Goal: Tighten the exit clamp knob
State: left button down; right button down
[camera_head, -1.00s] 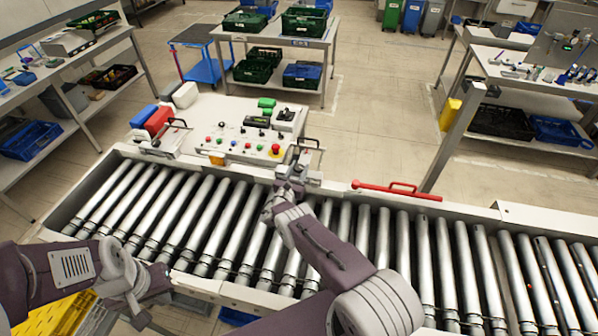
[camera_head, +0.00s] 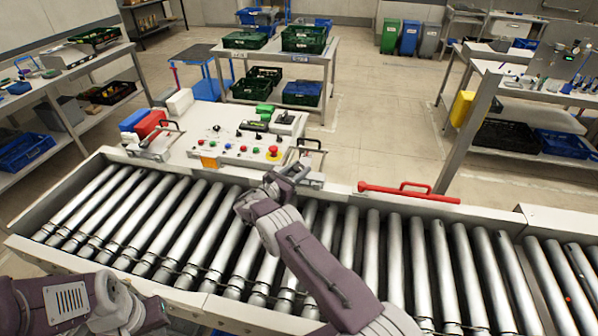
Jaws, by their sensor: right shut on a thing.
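My right gripper (camera_head: 297,169) is at the conveyor's far rail, beside the exit clamp (camera_head: 313,178) with its black bar handle. It is shut on the clamp's knob, which the fingers and wrist mostly hide. My right forearm reaches up to it from the lower right, across the rollers. My left arm comes in at the lower left corner, and its gripper is outside the picture.
A control panel (camera_head: 228,158) with coloured buttons and a red stop button stands behind the rail, left of the clamp. Another clamp (camera_head: 155,143) is at its left. A red bar handle (camera_head: 408,193) lies along the rail to the right. The rollers (camera_head: 190,220) carry no crate.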

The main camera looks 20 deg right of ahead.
jog(key=c, duration=0.9)
grip_release()
jog(key=b+v, duration=0.1)
jog(key=v, duration=0.8)
jog(key=shift+b, duration=0.4)
jog(key=shift+s+d+r, duration=0.1)
jog(key=shift+r, duration=0.05)
